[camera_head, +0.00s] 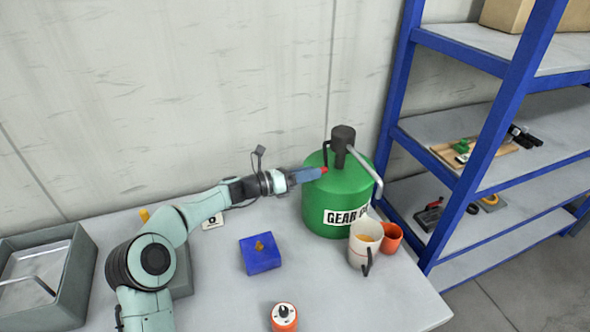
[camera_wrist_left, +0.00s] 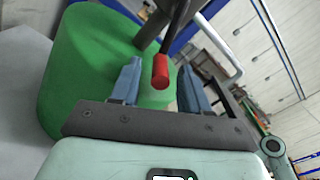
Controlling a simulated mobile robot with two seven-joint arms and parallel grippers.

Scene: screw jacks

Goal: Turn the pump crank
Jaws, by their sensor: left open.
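The pump is a green drum (camera_head: 338,195) with a dark pump head (camera_head: 343,140) on top, a bent grey spout on its right and a crank on its left. The crank ends in a red grip (camera_head: 324,170). My left gripper (camera_head: 318,173) is at the crank's red grip. In the left wrist view my left gripper (camera_wrist_left: 156,85) is open, with its blue-grey fingers on either side of the red grip (camera_wrist_left: 160,72). I cannot tell whether either finger touches it. The green drum (camera_wrist_left: 85,70) fills the left of that view. My right gripper is not in view.
A white jug (camera_head: 364,245) and an orange cup (camera_head: 391,238) stand in front of the drum. A blue block (camera_head: 260,254) and an orange round item (camera_head: 284,317) sit on the table. A grey bin (camera_head: 85,275) is at left, a blue shelf rack (camera_head: 480,150) at right.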

